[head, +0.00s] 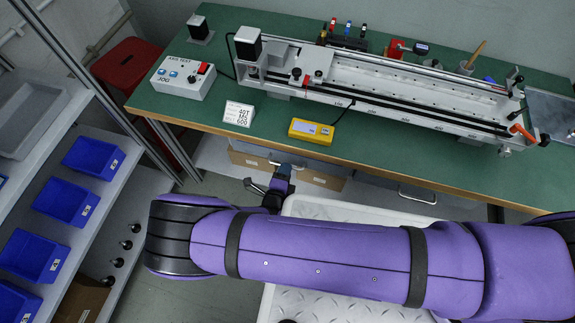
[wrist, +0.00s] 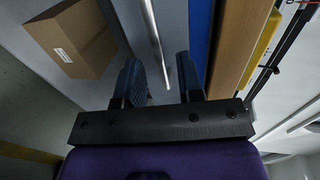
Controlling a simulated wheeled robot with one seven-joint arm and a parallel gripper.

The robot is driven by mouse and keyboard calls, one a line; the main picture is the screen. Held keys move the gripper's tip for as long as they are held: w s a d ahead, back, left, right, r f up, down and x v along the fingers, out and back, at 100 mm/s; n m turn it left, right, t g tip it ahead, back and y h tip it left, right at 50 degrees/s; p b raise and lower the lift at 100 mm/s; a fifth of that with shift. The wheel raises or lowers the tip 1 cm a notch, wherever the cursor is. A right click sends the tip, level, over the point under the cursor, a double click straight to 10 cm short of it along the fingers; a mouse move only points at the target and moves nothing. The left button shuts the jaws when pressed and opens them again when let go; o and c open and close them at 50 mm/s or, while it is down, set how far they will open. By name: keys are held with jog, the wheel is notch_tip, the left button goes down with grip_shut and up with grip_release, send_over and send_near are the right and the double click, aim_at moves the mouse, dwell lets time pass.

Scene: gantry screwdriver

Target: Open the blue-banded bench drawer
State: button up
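The blue-banded drawer shows in the wrist view as a pale front with a blue band (wrist: 200,38) beside the bench's wooden edge. A thin silver bar (wrist: 154,35), apparently its handle, runs lengthwise in front of the pale front. My gripper (wrist: 160,78) is open, its two dark blue fingers apart with the bar's near end between them; I cannot tell whether they touch it. In the head view my gripper (head: 284,173) is just below the bench's front edge, and the bench top hides most of the drawer front. The drawer looks shut.
The green bench (head: 210,111) carries a gantry rail (head: 400,90), a control box (head: 184,78) and a yellow device (head: 311,131). Another drawer handle (head: 417,197) is to the right. A cardboard box (wrist: 75,38) lies beneath. Shelving with blue bins (head: 93,158) stands left.

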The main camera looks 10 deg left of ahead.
jog(key=shift+x, duration=1.45)
grip_shut()
